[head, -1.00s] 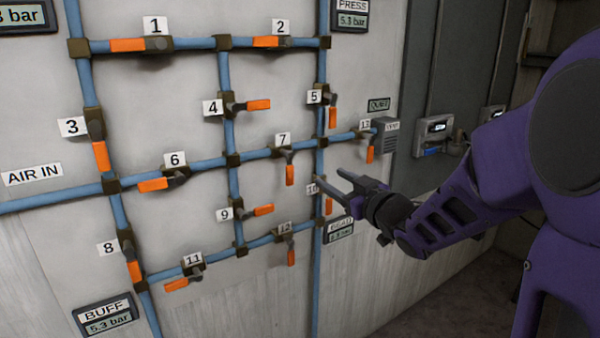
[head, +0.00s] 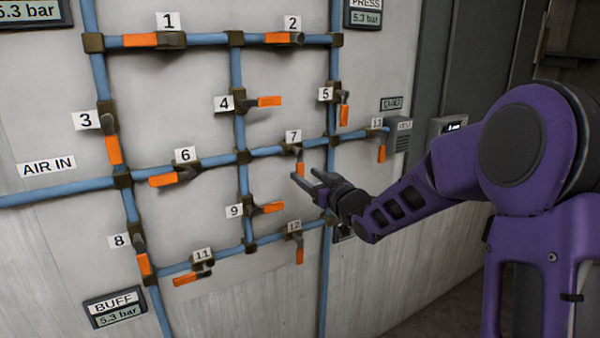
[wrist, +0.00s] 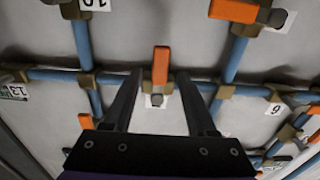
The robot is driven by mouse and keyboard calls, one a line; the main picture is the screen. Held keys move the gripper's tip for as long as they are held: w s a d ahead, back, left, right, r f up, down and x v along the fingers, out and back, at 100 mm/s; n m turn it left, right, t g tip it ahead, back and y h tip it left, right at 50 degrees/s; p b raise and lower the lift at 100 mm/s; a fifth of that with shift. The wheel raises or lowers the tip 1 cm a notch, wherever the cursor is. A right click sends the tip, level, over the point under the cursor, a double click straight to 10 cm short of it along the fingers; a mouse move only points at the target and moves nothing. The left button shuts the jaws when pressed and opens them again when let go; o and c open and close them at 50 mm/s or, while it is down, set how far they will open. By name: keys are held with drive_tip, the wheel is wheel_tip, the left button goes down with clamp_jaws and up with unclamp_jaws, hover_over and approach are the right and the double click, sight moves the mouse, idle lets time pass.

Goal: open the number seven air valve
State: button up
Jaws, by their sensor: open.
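The number seven valve sits on the middle horizontal blue pipe, under its white "7" label (head: 293,137). Its orange handle (head: 300,168) hangs straight down, crosswise to the pipe. It also shows in the wrist view (wrist: 160,62), which looks upside down, with its label partly covered by the valve. My gripper (head: 306,175) is open in front of the wall at the handle's lower end. In the wrist view the two dark fingers (wrist: 160,73) stand apart, one on each side of the handle. I cannot tell how deep the handle lies between them.
Around it are valve 6 (head: 163,180), valve 9 (head: 270,208), valve 12 (head: 299,256) and valve 5 (head: 344,115) on the pipe grid. Valve 10 is hidden behind my arm in the head view. A buffer gauge (head: 115,309) reads 5.3 bar.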

sight(301, 172)
drive_tip(key=shift+x, duration=2.1)
clamp_jaws()
